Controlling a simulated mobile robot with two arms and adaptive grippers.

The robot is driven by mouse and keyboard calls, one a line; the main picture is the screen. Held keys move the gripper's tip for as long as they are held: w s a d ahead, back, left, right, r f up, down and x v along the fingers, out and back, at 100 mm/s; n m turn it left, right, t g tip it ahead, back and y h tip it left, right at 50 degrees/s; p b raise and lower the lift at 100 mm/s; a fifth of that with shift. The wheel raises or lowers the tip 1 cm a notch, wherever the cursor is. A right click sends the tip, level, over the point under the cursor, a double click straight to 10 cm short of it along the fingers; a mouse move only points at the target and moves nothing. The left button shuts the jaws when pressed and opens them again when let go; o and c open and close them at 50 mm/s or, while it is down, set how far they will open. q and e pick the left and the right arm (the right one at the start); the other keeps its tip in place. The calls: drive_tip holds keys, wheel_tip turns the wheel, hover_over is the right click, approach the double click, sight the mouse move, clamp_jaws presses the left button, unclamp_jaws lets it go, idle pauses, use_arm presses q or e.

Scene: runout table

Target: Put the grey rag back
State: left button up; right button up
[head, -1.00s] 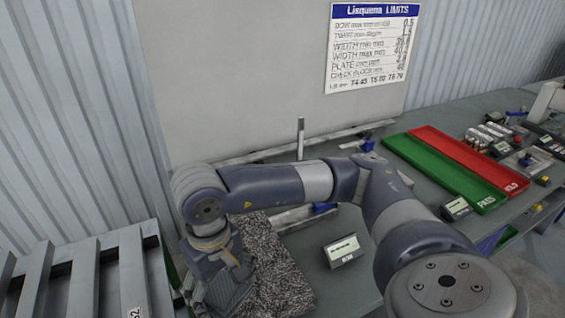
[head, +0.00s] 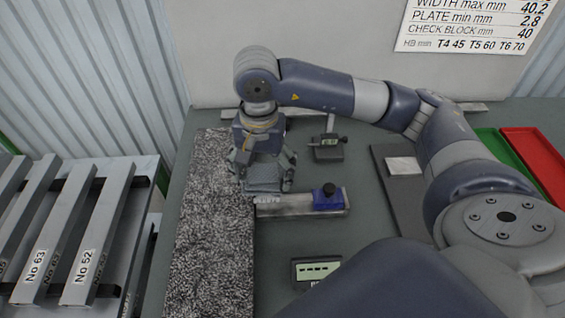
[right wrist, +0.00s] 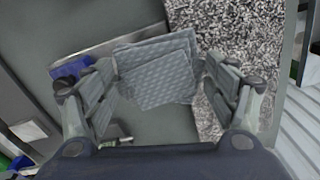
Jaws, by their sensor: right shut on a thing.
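The grey rag (right wrist: 158,72) is a folded, quilted cloth between the fingers of my right gripper (right wrist: 158,85) in the right wrist view. In the head view the rag (head: 263,179) hangs under the right gripper (head: 262,172), which points down and is shut on it. Gripper and rag are over the right edge of a black-and-white speckled slab (head: 212,245). I cannot tell whether the rag touches the surface below. My left gripper is in neither view.
A steel bar with a blue block (head: 328,197) lies just right of the rag. A small gauge (head: 327,148) stands behind it, and a display box (head: 316,270) in front. Green (head: 508,150) and red (head: 535,155) trays are at right. A rack of numbered grey bars (head: 98,235) stands left.

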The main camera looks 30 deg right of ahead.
drive_tip(key=w+d+f+m, duration=0.1)
drive_tip(key=w+d+m, duration=0.4)
drive_tip(key=m, duration=0.7)
drive_tip(key=w+d+m, duration=0.4)
drive_tip(key=d+m, duration=0.1)
drive_tip(key=m, duration=0.7)
drive_tip(key=f, duration=0.1)
drive_tip(key=f+p, duration=0.1)
drive_tip(key=f, duration=0.3)
drive_tip(key=shift+d+f, duration=0.1)
drive_tip(key=shift+d, duration=0.2)
drive_tip(key=shift+f+p, duration=0.35)
drive_tip(key=shift+f, duration=0.3)
wheel_tip(320, 180, down, 3)
drive_tip(key=shift+f+p, duration=0.1)
drive_tip(key=shift+p, duration=0.4)
drive_tip(key=shift+f, duration=0.3)
drive_tip(key=o, duration=1)
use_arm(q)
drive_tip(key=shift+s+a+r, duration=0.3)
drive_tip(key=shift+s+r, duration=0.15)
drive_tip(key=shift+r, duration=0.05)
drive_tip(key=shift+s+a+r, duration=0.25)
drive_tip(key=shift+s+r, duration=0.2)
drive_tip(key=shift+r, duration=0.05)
use_arm(e)
drive_tip(key=shift+o, duration=0.2)
